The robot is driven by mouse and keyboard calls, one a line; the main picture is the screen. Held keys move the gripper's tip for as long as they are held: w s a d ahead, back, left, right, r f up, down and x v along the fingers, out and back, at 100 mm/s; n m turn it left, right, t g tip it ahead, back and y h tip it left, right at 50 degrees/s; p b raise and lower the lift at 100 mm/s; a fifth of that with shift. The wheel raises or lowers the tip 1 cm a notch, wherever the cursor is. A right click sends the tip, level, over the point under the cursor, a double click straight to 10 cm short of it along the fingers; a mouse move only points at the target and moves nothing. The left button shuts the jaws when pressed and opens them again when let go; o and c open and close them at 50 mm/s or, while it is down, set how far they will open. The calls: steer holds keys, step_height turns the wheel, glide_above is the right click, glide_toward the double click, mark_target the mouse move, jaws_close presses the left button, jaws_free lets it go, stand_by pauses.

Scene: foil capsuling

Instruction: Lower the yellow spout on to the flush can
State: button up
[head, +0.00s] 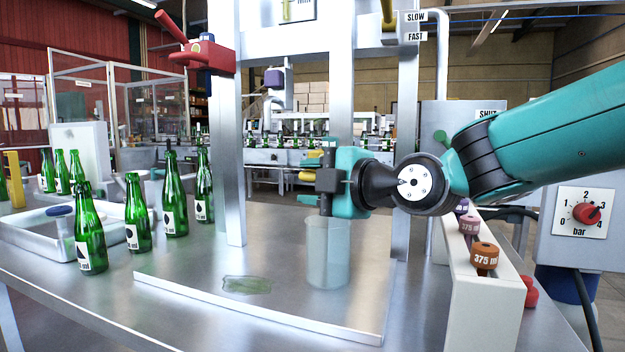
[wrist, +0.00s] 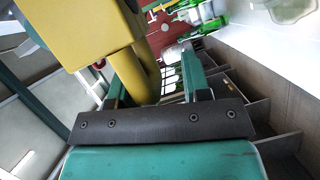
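A see-through can (head: 328,256) stands upright on the metal plate in the head view. In the wrist view a large yellow block (wrist: 82,32) fills the upper left, close to the camera, with a yellow tube (wrist: 150,75) running down between my fingers (wrist: 160,88). The fingers stand apart, with a gap to the right of the tube; I see no grip on it. In the head view a small yellow piece (head: 308,176) shows just left of my gripper; I cannot tell if it is the spout.
The metal plate (head: 200,275) has a green puddle (head: 246,285). Several green bottles (head: 138,215) stand to the left, by a tray (head: 30,232). Steel posts (head: 229,150) rise behind the plate. A rack of 375 ml pieces (head: 485,258) and a bar dial (head: 586,213) are at the right.

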stand_by(0.3)
steer(key=shift+d+r, duration=0.1)
steer(key=shift+d, duration=0.05)
steer(key=b+v, duration=0.3)
steer(key=v, duration=1.4)
steer(key=shift+s, duration=0.1)
